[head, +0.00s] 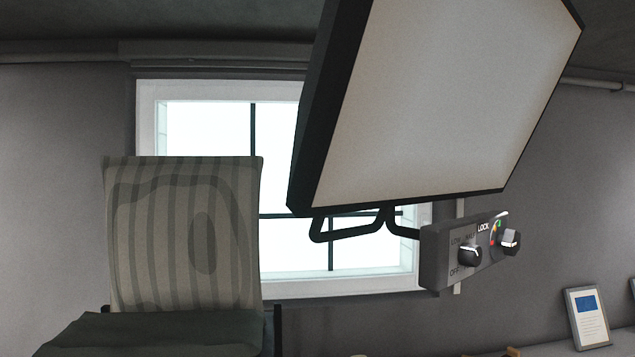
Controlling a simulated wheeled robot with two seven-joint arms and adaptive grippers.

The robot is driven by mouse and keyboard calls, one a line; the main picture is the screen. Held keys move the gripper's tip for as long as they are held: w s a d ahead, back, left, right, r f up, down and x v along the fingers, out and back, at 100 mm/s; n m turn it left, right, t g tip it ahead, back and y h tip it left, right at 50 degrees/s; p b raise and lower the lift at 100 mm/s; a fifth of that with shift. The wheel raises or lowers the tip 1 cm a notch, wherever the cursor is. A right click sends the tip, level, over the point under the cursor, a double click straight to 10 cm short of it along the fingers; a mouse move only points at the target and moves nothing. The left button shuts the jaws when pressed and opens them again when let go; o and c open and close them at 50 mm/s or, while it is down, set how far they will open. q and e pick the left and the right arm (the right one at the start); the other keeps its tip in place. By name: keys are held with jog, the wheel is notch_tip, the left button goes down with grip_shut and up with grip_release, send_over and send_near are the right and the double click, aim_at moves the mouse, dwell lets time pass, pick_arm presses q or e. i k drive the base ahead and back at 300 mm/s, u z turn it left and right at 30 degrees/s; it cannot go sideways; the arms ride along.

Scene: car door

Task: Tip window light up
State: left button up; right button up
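The window light is a large flat panel (455,95) with a pale face and a black frame, in the upper middle and right of the head view. It stands tilted, with its lower edge toward the window. A black bent tube handle (350,232) hangs under its lower left edge. A grey control box (450,262) with two knobs and the words LOW, HALF, OFF and LOCK sits below its right part. Neither of my grippers shows in this view.
A bright white-framed window (205,130) is behind the panel. A striped chair back (185,235) with a dark green seat or cloth (160,333) stands at the lower left. A framed card (587,316) leans at the lower right. Grey wall surrounds them.

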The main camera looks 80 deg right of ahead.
aim_at(402, 102)
jog(key=i, duration=1)
jog(key=z, duration=4.05)
jog(key=i, duration=0.5)
jog(key=u, duration=0.05)
